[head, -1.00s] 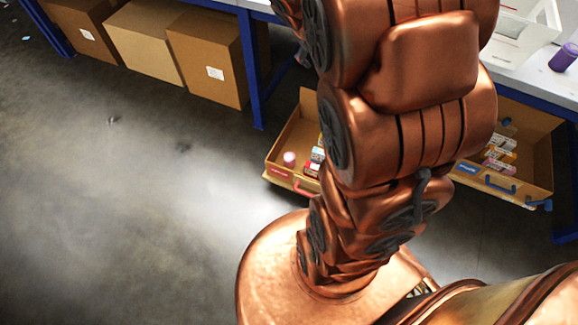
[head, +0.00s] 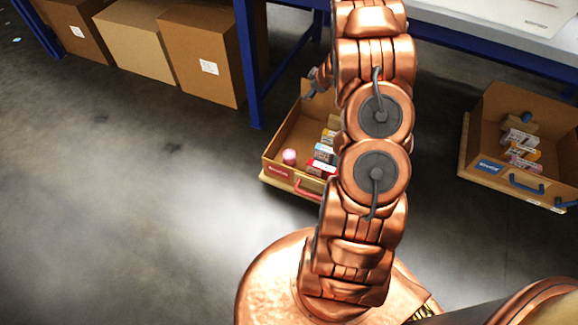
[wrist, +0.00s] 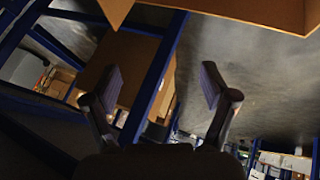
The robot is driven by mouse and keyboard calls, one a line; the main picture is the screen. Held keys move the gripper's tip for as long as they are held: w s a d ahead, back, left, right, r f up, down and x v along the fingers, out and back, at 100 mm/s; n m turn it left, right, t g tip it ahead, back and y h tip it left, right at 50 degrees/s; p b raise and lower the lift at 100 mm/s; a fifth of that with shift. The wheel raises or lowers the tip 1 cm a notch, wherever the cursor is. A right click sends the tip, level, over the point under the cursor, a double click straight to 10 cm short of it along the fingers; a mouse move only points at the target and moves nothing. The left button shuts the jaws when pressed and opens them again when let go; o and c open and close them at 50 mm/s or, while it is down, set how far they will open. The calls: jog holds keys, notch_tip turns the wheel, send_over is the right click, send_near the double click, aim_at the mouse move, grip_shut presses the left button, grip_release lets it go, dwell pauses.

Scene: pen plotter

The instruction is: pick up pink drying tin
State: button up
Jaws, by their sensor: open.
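A small pink cylinder (head: 289,156), which looks like the pink drying tin, stands in the near left corner of the left cardboard drawer box (head: 283,141) in the head view. My gripper (head: 318,84) is partly visible above the far left side of that box, apart from the tin. In the wrist view my gripper (wrist: 161,90) shows two dark fingers spread wide with nothing between them. The tin is not seen in the wrist view. My arm hides the right part of the left box.
Several small cartons (head: 323,153) lie beside the tin. A second open box (head: 490,143) with cartons sits to the right. Blue table legs (head: 249,70) and closed cardboard boxes (head: 200,55) stand behind. The floor at left is clear.

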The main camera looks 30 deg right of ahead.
jog(key=s+a+f+n+y+b, duration=0.1)
jog(key=a+f+y+b, duration=0.1)
jog(key=f, duration=0.5)
jog(key=s+a+f+y+b, duration=0.1)
jog(key=s+f+y+b, duration=0.1)
jog(key=f, duration=0.5)
jog(key=n+y+b, duration=0.1)
jog(key=y+b, duration=0.2)
jog(key=b, duration=0.1)
send_near(292, 154)
jog(key=w+r+x, duration=0.1)
jog(key=x, duration=0.3)
jog(key=shift+s+a+f+g, duration=0.1)
jog(key=shift+a+f+g, duration=0.3)
jog(key=shift+f, duration=0.15)
jog(key=b+x, duration=0.3)
jog(key=x, duration=0.2)
jog(key=shift+f, duration=0.5)
jog(key=shift+w+a+f, duration=0.1)
jog(key=shift+w+f, duration=0.1)
jog(key=shift+w, duration=0.05)
jog(key=c, duration=1.3)
jog(key=shift+r, duration=0.15)
